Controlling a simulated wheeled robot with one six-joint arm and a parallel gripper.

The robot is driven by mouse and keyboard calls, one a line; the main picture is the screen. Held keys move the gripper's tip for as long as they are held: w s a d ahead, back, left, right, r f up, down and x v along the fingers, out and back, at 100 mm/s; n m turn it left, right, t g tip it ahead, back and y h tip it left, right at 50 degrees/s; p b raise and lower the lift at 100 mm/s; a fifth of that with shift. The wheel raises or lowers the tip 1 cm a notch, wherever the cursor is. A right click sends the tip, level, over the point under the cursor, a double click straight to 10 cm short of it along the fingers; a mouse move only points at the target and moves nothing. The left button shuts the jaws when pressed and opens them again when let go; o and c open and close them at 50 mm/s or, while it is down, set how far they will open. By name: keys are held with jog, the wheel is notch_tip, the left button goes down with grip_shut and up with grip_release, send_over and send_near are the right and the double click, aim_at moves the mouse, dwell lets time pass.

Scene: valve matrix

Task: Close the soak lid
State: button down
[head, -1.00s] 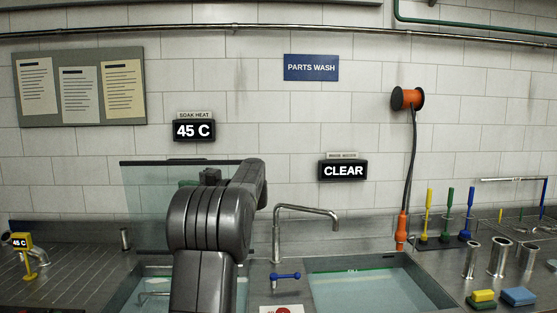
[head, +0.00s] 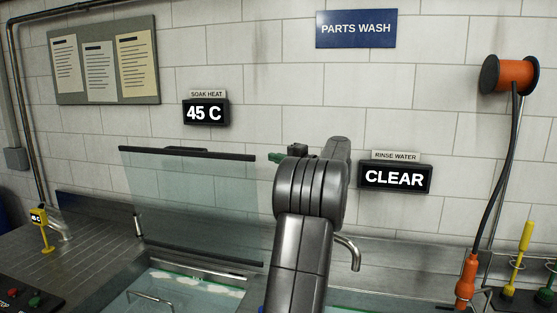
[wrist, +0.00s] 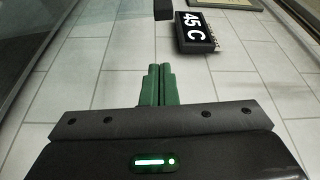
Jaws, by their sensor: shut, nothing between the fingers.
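The soak lid (head: 190,205) is a clear glass panel with dark bars along its top and bottom edges. It stands raised, nearly upright, behind the soak basin (head: 185,300) at the left of the head view. My gripper (head: 276,158) is just right of the lid's top right corner in the head view; whether it touches is unclear. Its green fingers (wrist: 158,85) are together and empty in the wrist view. A dark block (wrist: 163,9) shows ahead of the fingertips in the wrist view, perhaps the lid's bar end. My arm hides part of the sink area.
The SOAK HEAT display (head: 206,112) reads 45 C on the tiled wall behind the lid. The RINSE WATER display (head: 395,178) reads CLEAR, right of my arm. A bent faucet (head: 350,252) stands partly behind my arm. An orange cord reel (head: 509,74) hangs at the right.

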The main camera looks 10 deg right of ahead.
jog(key=a, duration=0.1)
jog(key=a+p, duration=0.1)
jog(key=a, duration=0.1)
jog(key=a+p, duration=0.1)
jog(key=a, duration=0.1)
jog(key=shift+s+f, duration=0.15)
jog(key=shift+s, duration=0.2)
jog(key=shift+s+a+f, duration=0.1)
